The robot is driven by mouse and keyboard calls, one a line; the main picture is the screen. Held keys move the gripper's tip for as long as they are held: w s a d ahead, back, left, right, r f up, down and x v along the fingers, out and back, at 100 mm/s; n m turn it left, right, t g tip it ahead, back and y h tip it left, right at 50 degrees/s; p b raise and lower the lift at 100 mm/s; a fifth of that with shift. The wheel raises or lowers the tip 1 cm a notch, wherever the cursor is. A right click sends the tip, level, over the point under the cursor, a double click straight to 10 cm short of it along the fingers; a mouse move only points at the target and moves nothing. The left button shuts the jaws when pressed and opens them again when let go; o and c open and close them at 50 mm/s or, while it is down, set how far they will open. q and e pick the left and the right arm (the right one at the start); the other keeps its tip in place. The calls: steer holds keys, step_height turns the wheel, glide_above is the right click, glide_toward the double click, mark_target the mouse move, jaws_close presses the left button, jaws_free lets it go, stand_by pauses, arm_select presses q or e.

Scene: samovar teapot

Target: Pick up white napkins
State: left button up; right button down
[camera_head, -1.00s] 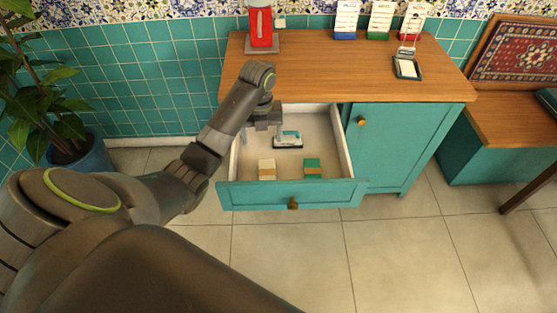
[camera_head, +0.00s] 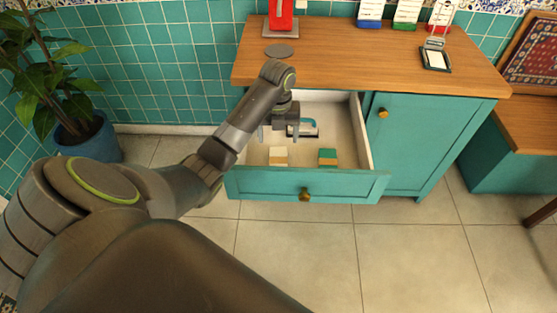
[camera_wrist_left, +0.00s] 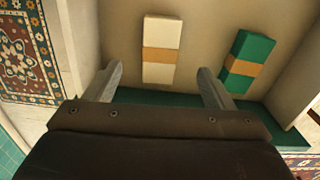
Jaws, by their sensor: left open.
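The white napkins (camera_head: 278,154) lie as a stack with a tan band in the open drawer, toward its front left. In the left wrist view the white napkins (camera_wrist_left: 162,35) lie ahead of and between the fingertips, not touched by them. My left gripper (camera_head: 278,133) is open and empty, over the drawer just behind the napkins in the head view. Its two fingers (camera_wrist_left: 158,74) are spread wide in the wrist view. My right gripper is not in view.
Green napkins (camera_head: 327,156) with a tan band lie right of the white ones. Walls and the teal front (camera_head: 260,186) bound the open drawer (camera_head: 365,150). The wooden counter (camera_head: 350,62) stands above it.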

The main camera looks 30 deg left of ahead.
arm_select(q)
steer(key=b, duration=0.4)
glide_above(278, 156)
steer(key=shift+s+d+f, duration=0.1)
steer(key=shift+f, duration=2.1)
step_height(278, 156, down, 4)
steer(key=shift+f, duration=0.1)
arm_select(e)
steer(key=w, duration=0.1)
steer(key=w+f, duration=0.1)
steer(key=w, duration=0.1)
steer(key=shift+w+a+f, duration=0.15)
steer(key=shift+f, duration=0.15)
